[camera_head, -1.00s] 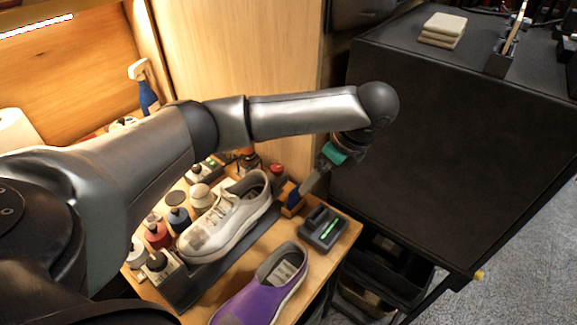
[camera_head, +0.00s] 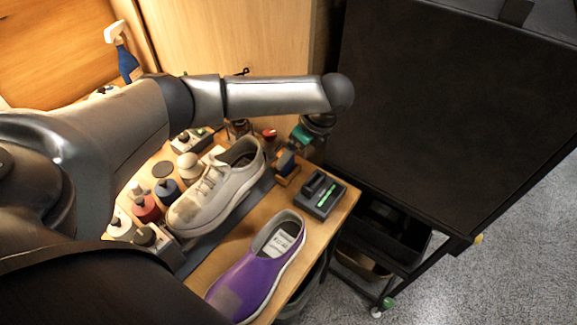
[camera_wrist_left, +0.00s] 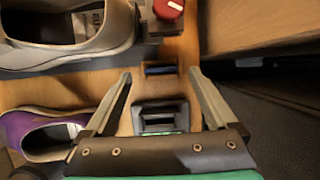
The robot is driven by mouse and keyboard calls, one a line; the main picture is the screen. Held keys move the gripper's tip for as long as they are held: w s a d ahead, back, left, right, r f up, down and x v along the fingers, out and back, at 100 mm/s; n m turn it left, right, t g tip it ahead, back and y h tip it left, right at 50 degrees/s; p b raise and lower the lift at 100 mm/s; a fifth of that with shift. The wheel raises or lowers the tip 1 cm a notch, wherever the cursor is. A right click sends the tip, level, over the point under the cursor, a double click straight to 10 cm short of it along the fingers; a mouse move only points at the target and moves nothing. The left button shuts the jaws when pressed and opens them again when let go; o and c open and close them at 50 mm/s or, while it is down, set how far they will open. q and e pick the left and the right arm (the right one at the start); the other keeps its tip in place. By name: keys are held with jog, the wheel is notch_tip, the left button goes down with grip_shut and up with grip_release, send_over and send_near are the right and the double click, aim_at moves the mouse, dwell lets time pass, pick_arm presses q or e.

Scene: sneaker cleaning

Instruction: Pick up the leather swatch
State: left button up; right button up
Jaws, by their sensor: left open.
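A small dark blue upright piece, which may be the leather swatch (camera_head: 287,161), stands in a wooden block beside the pale sneaker. In the left wrist view, the piece (camera_wrist_left: 160,70) shows edge-on as a dark blue strip, between and beyond the fingertips. I cannot make out its material. My left gripper (camera_wrist_left: 160,76) is open and empty, with one finger on each side of the strip. In the head view, my left gripper (camera_head: 303,140) is mostly hidden under its own arm, just behind the block. My right gripper is not in view.
The pale sneaker (camera_head: 215,195) and purple shoe (camera_head: 262,270) lie left of the block. A black device with a green light (camera_head: 320,193) sits just in front. A red-topped item (camera_wrist_left: 168,9) stands close behind. A black cabinet (camera_head: 440,110) is at right.

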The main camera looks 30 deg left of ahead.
aim_at(288, 165)
pick_arm(q)
jog(key=b+x, duration=0.1)
jog(key=x, duration=0.3)
jog(key=c, duration=1.4)
jog(key=shift+o, duration=0.2)
jog(key=shift+w+r, duration=0.1)
